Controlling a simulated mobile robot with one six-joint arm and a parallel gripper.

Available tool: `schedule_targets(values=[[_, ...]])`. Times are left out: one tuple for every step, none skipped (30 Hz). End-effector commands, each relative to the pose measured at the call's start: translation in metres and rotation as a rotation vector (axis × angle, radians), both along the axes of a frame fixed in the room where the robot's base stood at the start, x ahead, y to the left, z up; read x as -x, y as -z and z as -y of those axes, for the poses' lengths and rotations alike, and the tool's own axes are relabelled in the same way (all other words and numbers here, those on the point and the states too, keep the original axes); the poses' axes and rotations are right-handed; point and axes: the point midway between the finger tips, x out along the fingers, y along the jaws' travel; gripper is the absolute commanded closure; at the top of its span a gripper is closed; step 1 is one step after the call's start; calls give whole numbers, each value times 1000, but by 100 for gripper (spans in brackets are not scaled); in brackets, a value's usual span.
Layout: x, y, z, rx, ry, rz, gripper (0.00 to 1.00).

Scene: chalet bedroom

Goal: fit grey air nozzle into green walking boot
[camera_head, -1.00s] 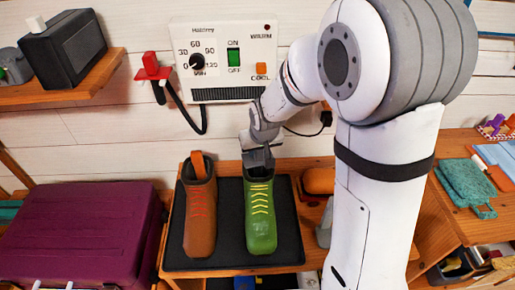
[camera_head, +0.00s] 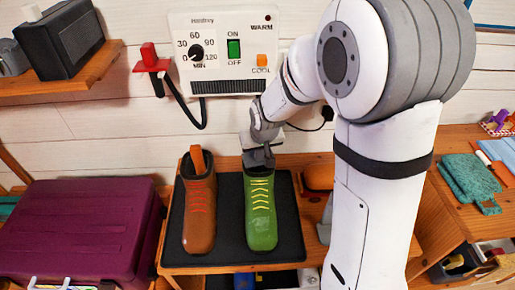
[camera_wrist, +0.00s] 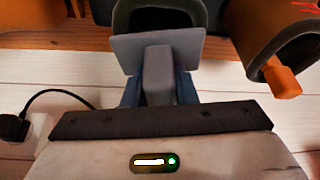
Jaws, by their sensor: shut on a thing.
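The green walking boot (camera_head: 261,213) with yellow laces stands upright on a black tray (camera_head: 226,195). My gripper (camera_head: 258,155) is right above the boot's mouth, pointing down. It is shut on the grey air nozzle (camera_wrist: 158,75), whose flat plate (camera_wrist: 180,48) shows in the wrist view across the near side of the dark boot opening (camera_wrist: 150,15). I cannot tell how far the nozzle's lower end reaches into the boot. The gripper fingers show as blue-grey edges beside the nozzle in the wrist view.
A brown boot (camera_head: 200,220) with an orange piece (camera_head: 198,158) in its mouth stands left of the green one. A wall control box (camera_head: 222,55) is behind, with a red holder (camera_head: 149,60) beside it. A purple case (camera_head: 80,235) lies at left.

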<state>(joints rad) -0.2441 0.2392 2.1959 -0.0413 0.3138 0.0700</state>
Motion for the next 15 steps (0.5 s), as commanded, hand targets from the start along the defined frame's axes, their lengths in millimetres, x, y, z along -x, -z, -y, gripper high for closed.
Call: schedule_targets(values=[[0, 3, 0, 0, 0, 0, 100], [0, 4, 0, 0, 0, 0, 100], [0, 5, 0, 0, 0, 0, 100], [0, 6, 0, 0, 0, 0, 100], [0, 7, 0, 0, 0, 0, 100], [0, 8, 0, 0, 1, 0, 100], [0, 9, 0, 0, 1, 0, 100], [0, 10, 0, 0, 1, 0, 100], [0, 11, 0, 0, 1, 0, 100], [0, 9, 0, -1, 1, 1, 72], [0, 9, 0, 0, 1, 0, 70], [0, 9, 0, 0, 1, 0, 67], [0, 9, 0, 0, 1, 0, 64], [0, 9, 0, 0, 1, 0, 62], [0, 9, 1, 0, 1, 0, 58]])
